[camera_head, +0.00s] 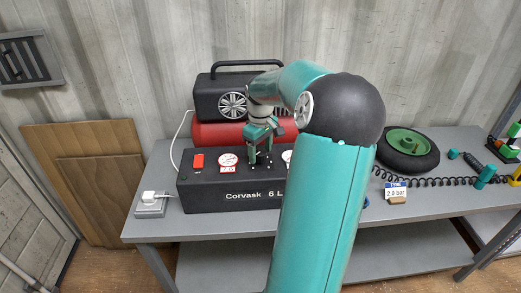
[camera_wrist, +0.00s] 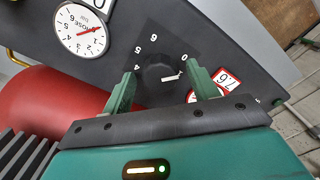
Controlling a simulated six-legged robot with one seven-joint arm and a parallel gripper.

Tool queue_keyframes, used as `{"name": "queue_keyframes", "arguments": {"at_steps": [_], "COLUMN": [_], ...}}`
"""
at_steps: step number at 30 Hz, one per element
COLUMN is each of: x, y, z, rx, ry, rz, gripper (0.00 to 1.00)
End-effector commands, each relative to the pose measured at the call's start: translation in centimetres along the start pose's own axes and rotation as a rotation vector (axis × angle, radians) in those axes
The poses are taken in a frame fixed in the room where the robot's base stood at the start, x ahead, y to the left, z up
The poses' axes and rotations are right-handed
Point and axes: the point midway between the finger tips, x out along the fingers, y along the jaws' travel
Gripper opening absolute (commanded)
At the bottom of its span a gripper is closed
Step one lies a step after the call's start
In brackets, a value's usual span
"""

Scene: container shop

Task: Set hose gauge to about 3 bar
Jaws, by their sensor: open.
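The hose gauge (camera_wrist: 82,30), a white dial marked HOSE with a red needle, is at the upper left in the wrist view; I cannot read its value surely. In the head view the right-hand dial (camera_head: 288,156) is partly hidden by my arm. My gripper (camera_wrist: 162,72) is open, with one green finger on each side of the knob; contact cannot be told.
A second dial (camera_head: 228,160) and a red switch (camera_head: 198,161) are left of my gripper. The red tank (camera_head: 213,134) is behind the panel. A tyre (camera_head: 408,150), a coiled hose (camera_head: 430,182) and a 2.0 bar tyre card (camera_head: 396,191) are on the bench to the right.

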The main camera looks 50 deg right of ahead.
Motion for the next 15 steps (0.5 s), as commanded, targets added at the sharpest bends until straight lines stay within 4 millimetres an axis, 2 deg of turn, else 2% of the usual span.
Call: {"name": "queue_keyframes", "arguments": {"at_steps": [5, 11, 12, 15], "x": [0.0, -0.02, -0.02, -0.03], "y": [0.01, 0.02, 0.02, 0.02], "z": [0.0, 0.0, 0.0, 0.0], "rx": [0.0, 0.0, 0.0, 0.001], "ry": [0.0, 0.0, 0.0, 0.0], "rz": [0.0, 0.0, 0.0, 0.0], "gripper": [0.57, 0.18, 0.14, 0.14]}}
